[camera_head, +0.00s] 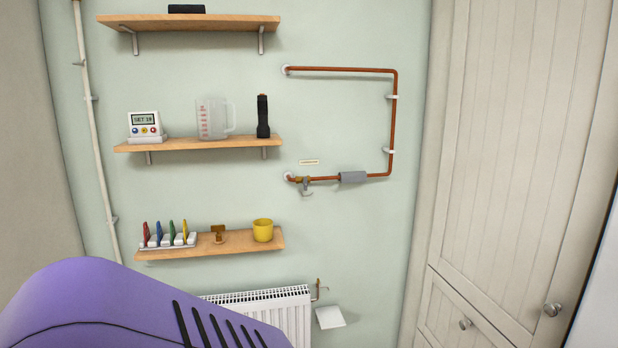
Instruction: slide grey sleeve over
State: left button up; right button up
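A grey sleeve (353,177) sits around the lower horizontal run of a copper pipe (393,120) on the wall. Bare copper shows on both sides of the sleeve. Neither gripper shows in the head view. A purple part of my own body fills the lower left corner.
Three wooden shelves (200,145) hold a timer (145,124), a jug (212,118), a torch (263,116) and a yellow cup (263,230). A radiator (275,315) is below. White pipe clips (388,151) hold the vertical run. A cabinet (510,130) stands right.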

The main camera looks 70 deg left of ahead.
aim_at(353, 176)
jog(key=u, duration=1.9)
jog(key=i+j, duration=0.3)
jog(key=i, duration=0.1)
